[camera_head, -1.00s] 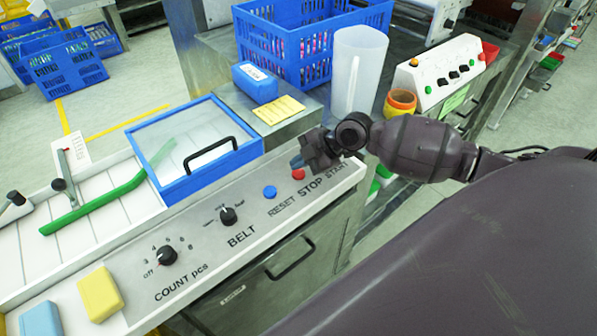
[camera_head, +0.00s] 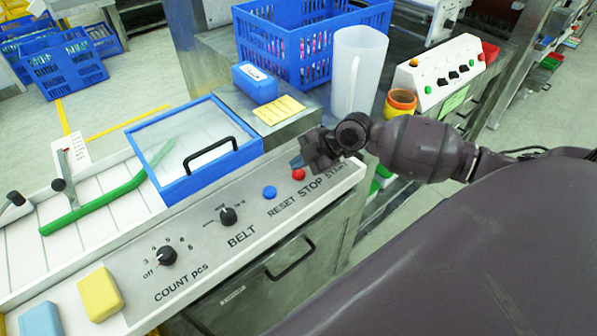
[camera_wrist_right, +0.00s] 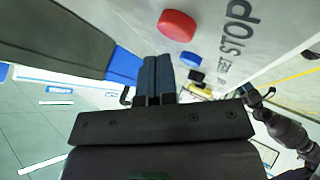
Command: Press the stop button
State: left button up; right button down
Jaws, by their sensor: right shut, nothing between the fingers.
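The red stop button (camera_head: 298,175) sits on the light control panel above the word STOP, and it also shows in the right wrist view (camera_wrist_right: 177,24). My right gripper (camera_head: 297,161) is shut and empty, just behind the red button in the head view. In the right wrist view its closed fingertips (camera_wrist_right: 158,66) are below and left of the button, with a visible gap in the picture. The START button is hidden by the gripper. My left arm shows small at the right of the right wrist view; its gripper jaws (camera_wrist_right: 250,95) are too small to read.
The blue reset button (camera_head: 269,192) is left of the red one. The belt knob (camera_head: 228,215) and count knob (camera_head: 167,254) are further left. A blue-framed clear lid (camera_head: 196,150) and a blue box (camera_head: 255,82) stand behind the panel. A translucent jug (camera_head: 358,72) is behind my right arm.

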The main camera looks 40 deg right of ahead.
dwell(0.4)
jog(key=shift+f, duration=0.1)
jog(key=shift+f+b, duration=0.35)
jog(key=shift+f, duration=0.1)
dwell(0.6)
jog(key=shift+f, duration=0.35)
jog(key=shift+r, duration=0.1)
dwell(0.6)
jog(key=shift+r, duration=0.8)
